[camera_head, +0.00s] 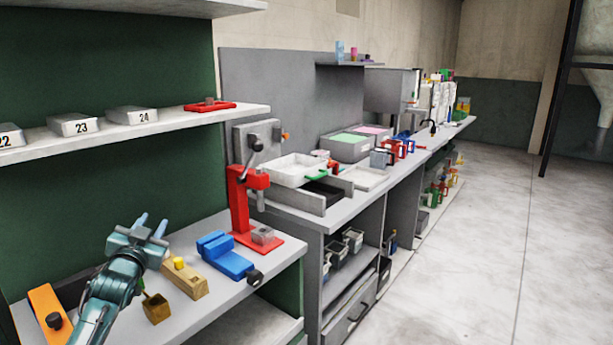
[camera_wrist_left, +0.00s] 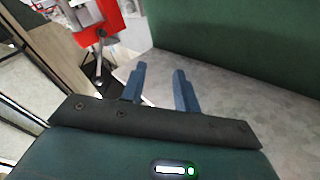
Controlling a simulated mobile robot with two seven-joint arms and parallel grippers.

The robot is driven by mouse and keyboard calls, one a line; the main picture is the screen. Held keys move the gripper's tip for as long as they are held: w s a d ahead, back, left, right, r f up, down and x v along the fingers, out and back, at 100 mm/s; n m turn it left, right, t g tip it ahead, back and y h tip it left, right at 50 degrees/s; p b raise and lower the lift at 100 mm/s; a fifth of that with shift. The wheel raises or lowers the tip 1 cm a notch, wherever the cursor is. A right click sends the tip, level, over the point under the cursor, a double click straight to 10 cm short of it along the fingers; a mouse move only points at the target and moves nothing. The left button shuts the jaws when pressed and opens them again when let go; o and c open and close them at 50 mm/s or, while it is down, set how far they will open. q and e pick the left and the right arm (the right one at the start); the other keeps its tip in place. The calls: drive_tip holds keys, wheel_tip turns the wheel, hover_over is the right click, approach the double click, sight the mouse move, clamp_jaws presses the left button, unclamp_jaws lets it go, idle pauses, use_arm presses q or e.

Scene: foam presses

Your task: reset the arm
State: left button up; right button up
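My left gripper (camera_head: 151,222) is over the left part of the lower shelf in the head view, its two blue fingers apart with nothing between them. In the left wrist view, the same gripper (camera_wrist_left: 160,85) shows its fingers spread and empty above the grey shelf top (camera_wrist_left: 230,120). The left arm comes up from the bottom left of the head view. My right gripper is not in either view.
Close to the left gripper are a wooden block with a yellow piece (camera_head: 184,278), a small brown box (camera_head: 156,309), and an orange fixture (camera_head: 48,312). A blue vise (camera_head: 228,258) and a red press (camera_head: 242,205) stand to the right. An upper shelf (camera_head: 215,117) holds numbered boxes. The floor (camera_head: 470,240) at right is clear.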

use_arm(q)
drive_tip(key=s+d+f+g+h, duration=0.1)
drive_tip(key=s+d+f+g, duration=0.1)
drive_tip(key=s+d+f, duration=0.4)
drive_tip(key=s+d+f+g+h, duration=0.1)
drive_tip(key=s+f, duration=0.3)
drive_tip(key=f, duration=0.5)
drive_tip(key=s+d+f+g, duration=0.2)
drive_tip(key=s+d+f, duration=0.25)
drive_tip(key=f, duration=0.25)
drive_tip(key=s+d+f+g+h, duration=0.1)
drive_tip(key=s+d+f, duration=0.2)
drive_tip(key=s, duration=0.9)
drive_tip(key=s+d+f+n+g+h, duration=0.1)
drive_tip(key=s+d+f, duration=0.3)
drive_tip(key=s, duration=0.9)
drive_tip(key=shift+d+f+g+h, duration=0.25)
drive_tip(key=shift+d+g+h, duration=0.15)
drive_tip(key=shift+d+g, duration=0.55)
drive_tip(key=shift+d, duration=0.15)
